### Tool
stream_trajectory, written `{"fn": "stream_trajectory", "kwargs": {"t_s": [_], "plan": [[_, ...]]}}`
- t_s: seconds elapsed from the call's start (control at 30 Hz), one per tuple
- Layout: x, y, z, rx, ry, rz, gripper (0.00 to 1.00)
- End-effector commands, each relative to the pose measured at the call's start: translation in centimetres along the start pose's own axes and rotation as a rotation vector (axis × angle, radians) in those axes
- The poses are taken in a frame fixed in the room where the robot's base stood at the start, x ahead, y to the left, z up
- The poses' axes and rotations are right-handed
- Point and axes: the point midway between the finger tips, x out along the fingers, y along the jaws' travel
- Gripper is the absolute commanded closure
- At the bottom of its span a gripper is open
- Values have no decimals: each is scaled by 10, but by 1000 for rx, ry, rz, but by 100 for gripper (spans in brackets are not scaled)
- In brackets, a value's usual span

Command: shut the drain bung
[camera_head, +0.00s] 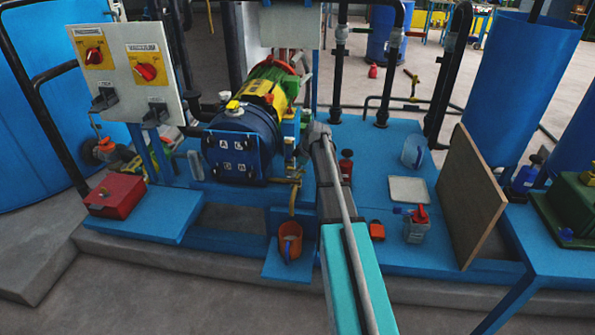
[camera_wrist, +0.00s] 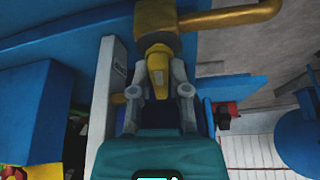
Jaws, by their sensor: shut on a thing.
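The drain bung (camera_wrist: 157,64) is a small yellow piece under a brass fitting (camera_wrist: 155,18) in the wrist view. A brass pipe (camera_wrist: 230,18) runs right from the fitting. My gripper (camera_wrist: 157,80) has its two grey fingers on either side of the bung, shut on it. In the camera_head view my arm reaches up to the right side of the blue vessel (camera_head: 235,140), and my gripper is hard to make out there. I cannot pick out the bung in that view. Whether it is fully seated cannot be told.
An orange jug (camera_head: 290,240) stands on a low blue shelf below a brass spout (camera_head: 292,198). A red box (camera_head: 115,194) sits on the left platform. A dark bottle (camera_head: 346,166) stands right of my arm. A brown board (camera_head: 470,195) leans farther right.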

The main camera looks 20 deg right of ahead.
Motion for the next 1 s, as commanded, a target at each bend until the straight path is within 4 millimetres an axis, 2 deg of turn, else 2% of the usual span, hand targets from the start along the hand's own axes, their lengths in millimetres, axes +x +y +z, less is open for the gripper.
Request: {"fn": "stream_trajectory", "kwargs": {"t_s": [0.47,1.0], "plan": [[1,-4,0,98,-8,45,100],[1,-5,-1,508,-5,214,100]]}}
